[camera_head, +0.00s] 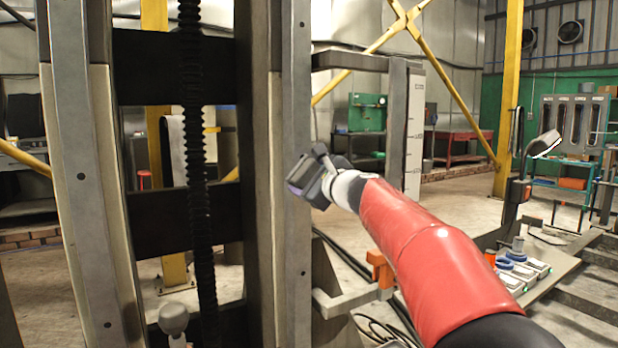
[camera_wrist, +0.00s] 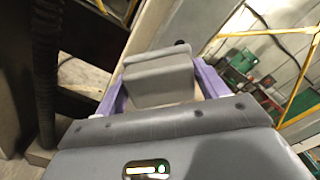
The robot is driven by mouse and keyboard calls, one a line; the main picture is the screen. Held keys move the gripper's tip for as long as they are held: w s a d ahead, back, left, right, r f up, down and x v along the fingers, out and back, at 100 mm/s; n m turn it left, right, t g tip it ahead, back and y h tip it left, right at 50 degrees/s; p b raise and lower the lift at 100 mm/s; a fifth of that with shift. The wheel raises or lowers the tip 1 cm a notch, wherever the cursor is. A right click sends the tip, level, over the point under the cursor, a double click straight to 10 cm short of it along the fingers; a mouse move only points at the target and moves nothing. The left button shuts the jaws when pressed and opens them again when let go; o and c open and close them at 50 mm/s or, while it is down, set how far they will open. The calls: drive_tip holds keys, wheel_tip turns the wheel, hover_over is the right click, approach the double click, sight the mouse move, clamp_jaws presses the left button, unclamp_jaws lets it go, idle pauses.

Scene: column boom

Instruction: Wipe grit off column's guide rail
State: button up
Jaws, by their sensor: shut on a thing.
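The column stands upright at left in the head view, with a grey left guide rail (camera_head: 82,190) and a grey right guide rail (camera_head: 296,110). My gripper (camera_head: 308,178) is at the right rail's right edge, about mid-height in the picture; I cannot tell whether it touches. In the wrist view my gripper (camera_wrist: 160,84) has its purple fingers on both sides of a grey, block-like wiping pad (camera_wrist: 158,72) and is shut on it. The pad's far face is hidden. Grit on the rails is too small to make out.
A black ribbed bellows (camera_head: 192,150) hangs between the rails. A grey bracket with an orange block (camera_head: 380,270) juts out below my arm. A bench with small boxes (camera_head: 520,272) and a lamp (camera_head: 545,143) stand at right. Open floor lies behind.

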drive_tip(key=shift+f, duration=0.1)
drive_tip(key=shift+s+d+f+b, duration=0.1)
drive_tip(key=shift+s+b, duration=0.2)
drive_tip(key=shift+b+v, duration=0.95)
drive_tip(key=shift+v, duration=1.65)
drive_tip(key=shift+d, duration=0.1)
drive_tip(key=b+v, duration=0.1)
drive_tip(key=v, duration=0.2)
